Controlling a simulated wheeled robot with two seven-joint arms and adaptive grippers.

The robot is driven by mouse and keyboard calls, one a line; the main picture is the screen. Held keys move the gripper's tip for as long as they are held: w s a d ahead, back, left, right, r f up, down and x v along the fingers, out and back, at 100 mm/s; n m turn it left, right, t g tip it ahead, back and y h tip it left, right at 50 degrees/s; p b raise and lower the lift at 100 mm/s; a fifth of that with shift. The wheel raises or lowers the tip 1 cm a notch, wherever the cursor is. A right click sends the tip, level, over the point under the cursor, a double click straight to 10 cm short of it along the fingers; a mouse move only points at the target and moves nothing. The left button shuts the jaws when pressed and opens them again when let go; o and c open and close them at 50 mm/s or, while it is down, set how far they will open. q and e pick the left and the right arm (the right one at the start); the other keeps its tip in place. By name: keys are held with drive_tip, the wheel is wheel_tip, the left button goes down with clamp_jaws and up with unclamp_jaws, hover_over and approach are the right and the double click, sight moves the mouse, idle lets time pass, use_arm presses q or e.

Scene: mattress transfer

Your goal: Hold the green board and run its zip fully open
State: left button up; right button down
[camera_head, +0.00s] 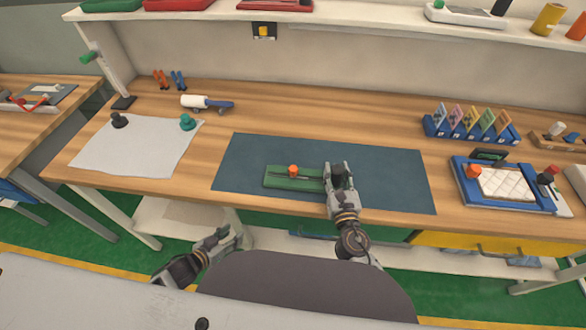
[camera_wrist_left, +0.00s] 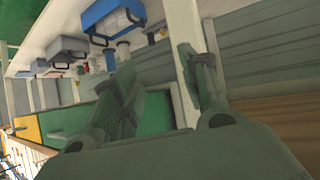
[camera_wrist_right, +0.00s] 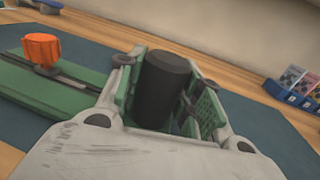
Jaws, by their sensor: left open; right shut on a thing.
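The green board (camera_head: 275,182) lies flat on the dark blue mat, with its dark zip track running along its length. An orange knob (camera_head: 292,170) stands on the track towards the board's left part; it also shows in the right wrist view (camera_wrist_right: 42,49). My right gripper (camera_head: 338,172) is over the board's right end. In the right wrist view its fingers are shut around an upright black cylinder (camera_wrist_right: 163,90), which hides that end. My left gripper (camera_head: 226,238) is open and empty, low in front of the table edge, well away from the board.
The blue mat (camera_head: 395,180) is bare around the board. A white cloth (camera_head: 135,150) with two knobs and a lint roller (camera_head: 205,103) lie to the left. A blue tray (camera_head: 500,184) and a card rack (camera_head: 470,130) stand to the right.

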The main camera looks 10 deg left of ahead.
use_arm(q)
drive_tip(key=s+d+r+m+t+h, duration=0.1)
drive_tip(key=d+r+m+h, duration=0.15)
drive_tip(key=d+r, duration=0.6)
drive_tip(key=s+d+r+m+h, duration=0.1)
drive_tip(key=d+r+m+h, duration=0.3)
drive_tip(key=r, duration=0.8)
drive_tip(key=n+t+y, duration=0.1)
drive_tip(key=n+y, duration=0.2)
drive_tip(key=n, duration=0.1)
approach(292, 169)
drive_tip(key=shift+s+a+f, duration=0.3)
drive_tip(key=shift+s+a, duration=0.15)
drive_tip(key=shift+a, duration=0.15)
drive_tip(key=shift+s+a+f, duration=0.25)
drive_tip(key=shift+s+a, duration=0.2)
drive_tip(key=shift+a, duration=0.1)
drive_tip(key=shift+w+d+r+y, duration=0.25)
drive_tip(key=shift+w+r, duration=0.1)
drive_tip(key=shift+r, duration=0.2)
drive_tip(key=shift+w+d+r+m+g, duration=0.15)
drive_tip(key=shift+d+r+m+g, duration=0.1)
drive_tip(key=shift+d+r+g, duration=0.45)
drive_tip(key=shift+a+r, duration=0.1)
drive_tip(key=shift+a, duration=0.05)
drive_tip(key=shift+w, duration=0.1)
drive_tip(key=shift+x, duration=5.9)
